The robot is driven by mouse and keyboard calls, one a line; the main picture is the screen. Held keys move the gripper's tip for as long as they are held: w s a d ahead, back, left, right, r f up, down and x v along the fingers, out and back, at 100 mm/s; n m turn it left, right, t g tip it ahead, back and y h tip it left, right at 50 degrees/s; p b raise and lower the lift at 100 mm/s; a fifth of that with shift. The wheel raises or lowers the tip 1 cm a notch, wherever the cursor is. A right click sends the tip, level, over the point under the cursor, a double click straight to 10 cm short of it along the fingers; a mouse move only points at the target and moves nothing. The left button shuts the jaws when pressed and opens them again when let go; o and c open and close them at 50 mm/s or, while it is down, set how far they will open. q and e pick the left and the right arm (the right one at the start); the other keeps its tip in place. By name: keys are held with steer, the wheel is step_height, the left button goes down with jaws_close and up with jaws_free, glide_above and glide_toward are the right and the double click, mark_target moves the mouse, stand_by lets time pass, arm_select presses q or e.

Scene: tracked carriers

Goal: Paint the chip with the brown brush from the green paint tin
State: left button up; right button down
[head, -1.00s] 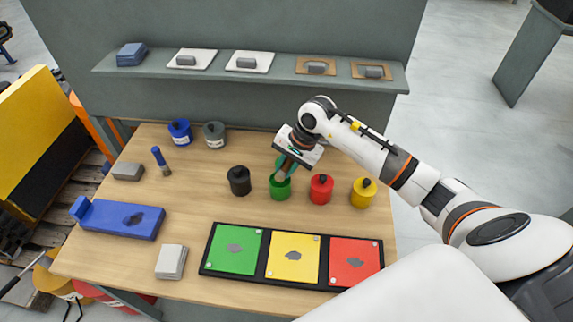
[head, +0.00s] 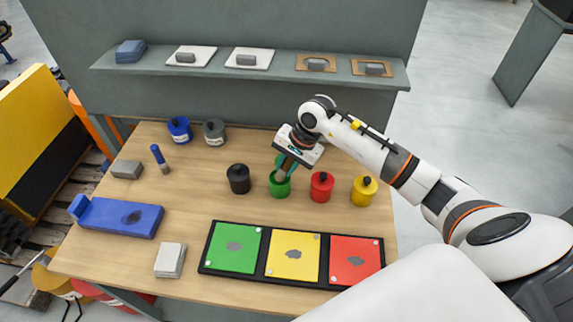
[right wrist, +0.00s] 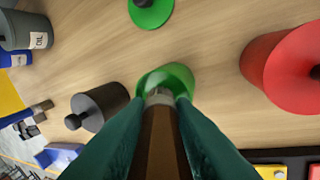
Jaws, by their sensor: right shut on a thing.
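My right gripper (head: 287,163) is shut on the brown brush (right wrist: 163,140), which points down. The brush's metal collar and tip are at the mouth of the open green paint tin (head: 280,189), also in the right wrist view (right wrist: 168,76). The tip is inside the rim; how deep I cannot tell. A black tray (head: 260,258) at the front holds a green panel (head: 222,257), a yellow panel (head: 306,243) and a red panel (head: 343,247). Each has a dark grey chip mark in its middle, such as the one on green (head: 235,246). My left gripper is not in view.
Beside the green tin stand a black tin (head: 239,180), a red tin (head: 321,189) and a yellow tin (head: 363,192). A green lid (right wrist: 151,11) lies nearby. A blue brush (head: 160,158), blue block (head: 120,217) and white stack (head: 170,260) are left. A shelf (head: 215,82) runs behind.

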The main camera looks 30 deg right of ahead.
steer(key=shift+s+f+b, duration=0.15)
steer(key=shift+f+b, duration=0.2)
steer(key=shift+b, duration=0.2)
stand_by(1.9)
steer(key=shift+r+p, duration=0.4)
steer(key=shift+r, duration=0.45)
steer(key=shift+r+p, duration=1.05)
steer(key=shift+r, duration=1.8)
steer(key=s+a+r+n+g, duration=0.1)
steer(key=s+a+r+n, duration=0.1)
steer(key=s+a+n, duration=0.2)
steer(key=s+a+r+n+g, duration=0.2)
steer(key=s+a+n, duration=0.2)
steer(key=s, duration=0.6)
steer(key=n, duration=0.2)
steer(key=shift+r+n+g+y, duration=0.3)
steer(key=shift+n, duration=0.1)
